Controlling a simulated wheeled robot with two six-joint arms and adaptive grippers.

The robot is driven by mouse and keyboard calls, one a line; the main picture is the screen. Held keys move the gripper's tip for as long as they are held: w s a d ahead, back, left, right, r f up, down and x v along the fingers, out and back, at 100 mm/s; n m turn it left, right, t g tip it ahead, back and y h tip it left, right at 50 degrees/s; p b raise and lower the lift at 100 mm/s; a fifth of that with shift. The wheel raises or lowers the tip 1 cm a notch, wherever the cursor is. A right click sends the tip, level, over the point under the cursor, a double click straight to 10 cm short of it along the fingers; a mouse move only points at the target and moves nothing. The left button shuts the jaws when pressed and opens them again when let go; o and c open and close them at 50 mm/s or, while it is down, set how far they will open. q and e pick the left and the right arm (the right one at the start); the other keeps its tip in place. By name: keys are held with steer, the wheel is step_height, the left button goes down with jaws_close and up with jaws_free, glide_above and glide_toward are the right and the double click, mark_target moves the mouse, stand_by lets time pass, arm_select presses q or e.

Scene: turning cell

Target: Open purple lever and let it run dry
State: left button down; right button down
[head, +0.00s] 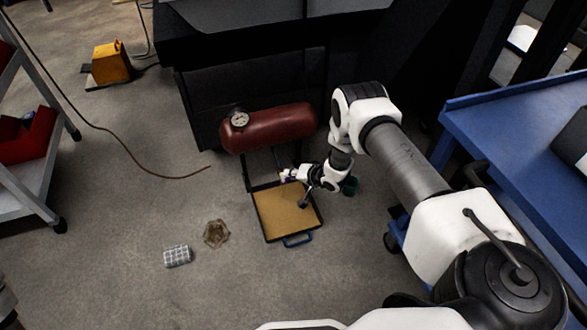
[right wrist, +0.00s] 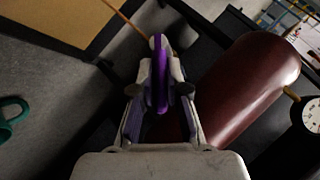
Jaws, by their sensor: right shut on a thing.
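The purple lever (right wrist: 161,75) sits between the fingers of my right gripper (right wrist: 160,88) in the right wrist view, and the gripper is shut on it. In the head view my right gripper (head: 290,176) is beside the dark red tank (head: 270,128), above the far edge of a shallow tray (head: 303,240). The tray has a tan surface inside. A thin orange-brown line (right wrist: 130,22) runs from near the lever toward the tray in the right wrist view. I cannot tell whether it is flowing liquid. My left gripper is out of view.
A round gauge (head: 239,119) is on the tank. A crumpled brown rag (head: 216,233) and a checked grey item (head: 177,256) lie on the floor left of the tray. A blue bench (head: 515,140) stands at right. A thin brown hose (head: 125,150) crosses the floor at left.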

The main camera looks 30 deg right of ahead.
steer(key=h+p, duration=0.1)
steer(key=a+r+n+g+h+p, duration=0.1)
steer(key=p, duration=0.1)
steer(key=shift+w+a+n+h, duration=0.1)
steer(key=shift+n+h, duration=0.2)
steer(key=shift+h, duration=0.1)
steer(key=shift+w+a+n+g+h+p, duration=0.1)
steer(key=shift+a+n+g+h+p, duration=0.25)
steer(key=shift+n+h+p, duration=0.55)
steer(key=shift+m+h, duration=0.3)
steer(key=c, duration=1.2)
jaws_free()
steer(key=v, duration=1.2)
